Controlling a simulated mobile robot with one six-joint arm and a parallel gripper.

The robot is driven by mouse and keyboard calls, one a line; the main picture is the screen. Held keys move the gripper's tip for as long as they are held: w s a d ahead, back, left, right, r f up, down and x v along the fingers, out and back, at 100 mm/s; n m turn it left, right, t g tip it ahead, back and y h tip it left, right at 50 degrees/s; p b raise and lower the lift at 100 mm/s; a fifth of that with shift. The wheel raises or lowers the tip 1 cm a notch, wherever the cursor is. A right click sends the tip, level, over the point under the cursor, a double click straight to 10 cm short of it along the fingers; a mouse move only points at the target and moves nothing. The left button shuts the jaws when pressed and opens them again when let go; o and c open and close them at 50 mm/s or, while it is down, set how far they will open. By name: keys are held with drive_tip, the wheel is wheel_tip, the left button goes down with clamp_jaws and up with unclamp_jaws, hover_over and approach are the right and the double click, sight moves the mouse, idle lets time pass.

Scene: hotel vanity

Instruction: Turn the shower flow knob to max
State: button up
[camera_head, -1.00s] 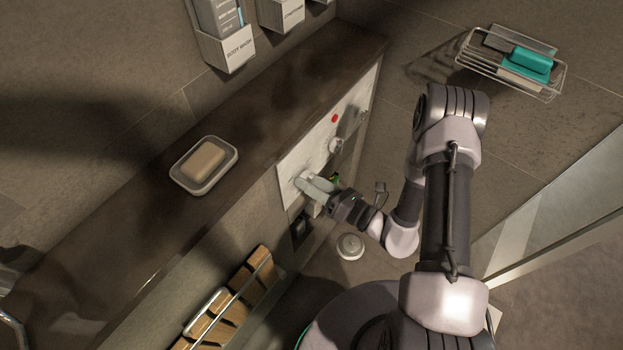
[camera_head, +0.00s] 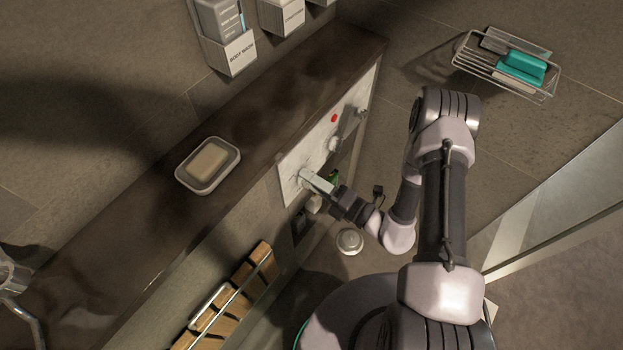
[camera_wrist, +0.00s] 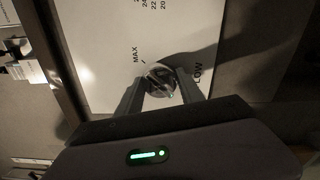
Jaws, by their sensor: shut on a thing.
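The shower flow knob (camera_wrist: 159,80) is a round metallic knob on a white control panel (camera_wrist: 110,50), between the printed words MAX and LOW in the wrist view. My gripper (camera_wrist: 160,92) is shut on the knob, one finger on each side of it. In the head view my gripper (camera_head: 318,184) reaches the near lower part of the white panel (camera_head: 291,183), and its fingers hide most of the knob. The exact pointer direction of the knob is hard to tell.
Another knob (camera_head: 332,144) and a red dot (camera_head: 334,118) are farther along the panel. A soap dish (camera_head: 233,165) rests on the dark ledge (camera_head: 130,215) above. A wire basket (camera_head: 460,62) hangs on the right wall. A wooden slatted rack (camera_head: 243,297) is below left.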

idle(0.4)
drive_tip(key=o, duration=1.4)
drive_tip(key=shift+d, duration=0.1)
drive_tip(key=p+v, duration=0.2)
drive_tip(key=v, duration=1.5)
drive_tip(key=shift+s+d+p, duration=0.1)
drive_tip(key=shift+s+p, duration=0.1)
drive_tip(key=shift+p, duration=0.2)
